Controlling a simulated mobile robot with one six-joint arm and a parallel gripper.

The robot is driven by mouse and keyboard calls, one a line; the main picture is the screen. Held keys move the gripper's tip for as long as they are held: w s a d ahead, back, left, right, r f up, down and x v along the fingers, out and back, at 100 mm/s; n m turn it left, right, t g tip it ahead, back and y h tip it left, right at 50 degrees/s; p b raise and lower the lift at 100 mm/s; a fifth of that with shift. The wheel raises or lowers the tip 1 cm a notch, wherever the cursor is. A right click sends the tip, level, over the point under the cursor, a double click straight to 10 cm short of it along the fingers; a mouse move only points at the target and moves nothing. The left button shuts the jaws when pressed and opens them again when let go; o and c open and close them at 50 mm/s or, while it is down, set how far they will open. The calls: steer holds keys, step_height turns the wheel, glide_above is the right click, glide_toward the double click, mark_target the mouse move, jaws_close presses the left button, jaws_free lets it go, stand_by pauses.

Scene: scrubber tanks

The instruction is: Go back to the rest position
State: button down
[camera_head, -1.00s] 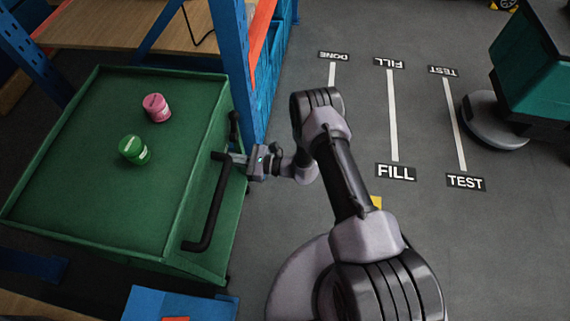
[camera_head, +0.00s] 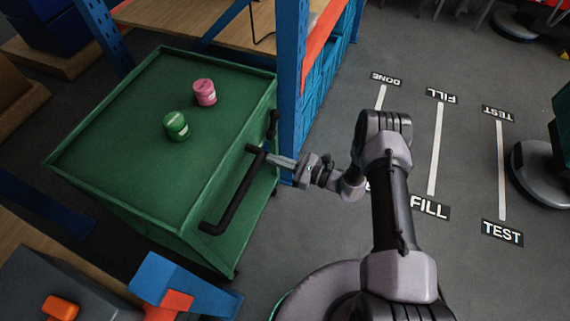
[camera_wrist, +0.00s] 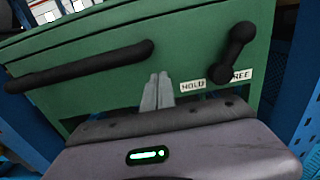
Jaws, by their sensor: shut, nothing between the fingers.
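My gripper (camera_head: 275,160) is shut and empty, at the right side of the green cart (camera_head: 112,141). In the head view its fingertips are close to the cart's black handle bar (camera_head: 235,192); whether they touch it I cannot tell. In the wrist view the two grey fingers (camera_wrist: 157,88) are together in front of the cart's green side. The black handle bar (camera_wrist: 85,66) is to their left and a black lever (camera_wrist: 233,52) to their right, both apart from the fingers there. The lever stands by a label reading "HOLD" and "FREE" (camera_wrist: 244,75).
A pink container (camera_head: 204,92) and a green container (camera_head: 176,126) stand on the cart.

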steer(key=w+p+v, duration=0.1)
steer(key=p+v, duration=0.1)
steer(key=v, duration=0.6)
steer(key=s+r+n+g+h, duration=0.2)
steer(key=r+n+g, duration=0.15)
steer(key=r, duration=0.45)
steer(key=s+a+r+n+g+h, duration=0.15)
steer(key=r+n, duration=0.25)
steer(key=r, duration=0.5)
steer(key=s+r+n+g+h, duration=0.2)
steer(key=r+n+g, duration=0.15)
steer(key=r, duration=0.45)
steer(key=s+d+r+n+t+h, duration=0.3)
steer(key=s+d+r+t+h, duration=0.1)
steer(key=s+r, duration=0.3)
steer(key=s+d+r+n+t+h, duration=0.3)
steer(key=s+r, duration=0.4)
steer(key=s, duration=0.3)
steer(key=d+t+h, duration=0.1)
steer(key=d+h, duration=0.1)
steer(key=shift+d+r+n, duration=0.2)
steer(key=shift+d+n, duration=0.1)
steer(key=shift+w+a+h, duration=0.1)
steer(key=shift+h, duration=0.15)
